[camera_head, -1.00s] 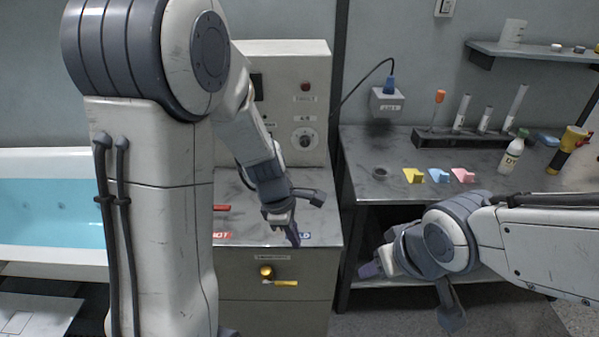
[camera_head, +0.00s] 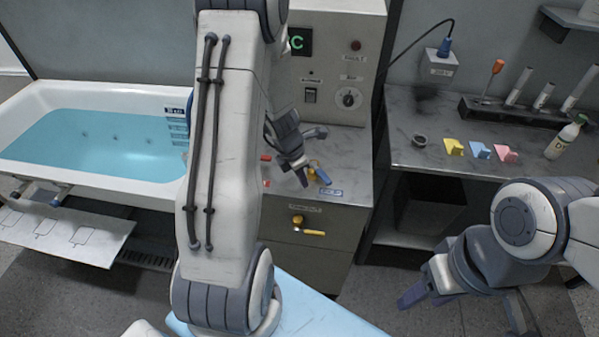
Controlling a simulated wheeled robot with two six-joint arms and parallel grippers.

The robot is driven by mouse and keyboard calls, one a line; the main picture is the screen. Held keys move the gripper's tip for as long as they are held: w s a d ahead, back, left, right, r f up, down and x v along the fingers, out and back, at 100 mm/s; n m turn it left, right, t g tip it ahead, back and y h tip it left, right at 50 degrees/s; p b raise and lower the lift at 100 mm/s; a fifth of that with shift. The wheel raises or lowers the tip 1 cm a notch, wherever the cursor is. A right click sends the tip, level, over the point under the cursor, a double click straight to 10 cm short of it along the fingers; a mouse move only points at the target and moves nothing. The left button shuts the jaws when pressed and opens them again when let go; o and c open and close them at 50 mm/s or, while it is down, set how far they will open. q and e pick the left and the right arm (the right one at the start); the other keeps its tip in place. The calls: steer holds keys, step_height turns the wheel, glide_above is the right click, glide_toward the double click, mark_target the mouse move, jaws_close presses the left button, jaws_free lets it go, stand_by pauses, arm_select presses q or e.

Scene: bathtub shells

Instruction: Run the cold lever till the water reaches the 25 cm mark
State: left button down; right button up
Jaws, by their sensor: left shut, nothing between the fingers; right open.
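The blue cold lever (camera_head: 322,175) shows on the grey counter, just behind the blue COLD label (camera_head: 331,191). My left gripper (camera_head: 303,176) is shut and empty, pointing down just left of the cold lever. Whether it touches the lever I cannot tell. The red hot lever (camera_head: 265,157) is partly hidden by my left arm. The white bathtub (camera_head: 95,188) holds blue water (camera_head: 90,145). A dark depth scale (camera_head: 175,110) is on its inner wall, its right part behind my arm and its marks too small to read. My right gripper (camera_head: 455,297) is open and empty at the lower right.
A control panel (camera_head: 352,65) with a knob, switch and green display, partly covered by my arm, stands behind the counter. The right bench (camera_head: 430,145) carries coloured blocks, a tube rack and a white bottle.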

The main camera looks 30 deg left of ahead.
mark_target(321, 173)
arm_select(q)
steer(key=w, duration=0.1)
steer(key=w+d+p, duration=0.1)
steer(key=p, duration=0.1)
steer(key=shift+w+d+f, duration=0.3)
steer(key=shift+w+d, duration=0.05)
steer(key=shift+w, duration=0.05)
steer(key=shift+w+d+f+p, duration=0.2)
steer(key=shift+w+p, duration=0.1)
steer(key=shift+w, duration=0.15)
arm_select(e)
steer(key=shift+r, duration=0.85)
steer(key=shift+d, duration=0.1)
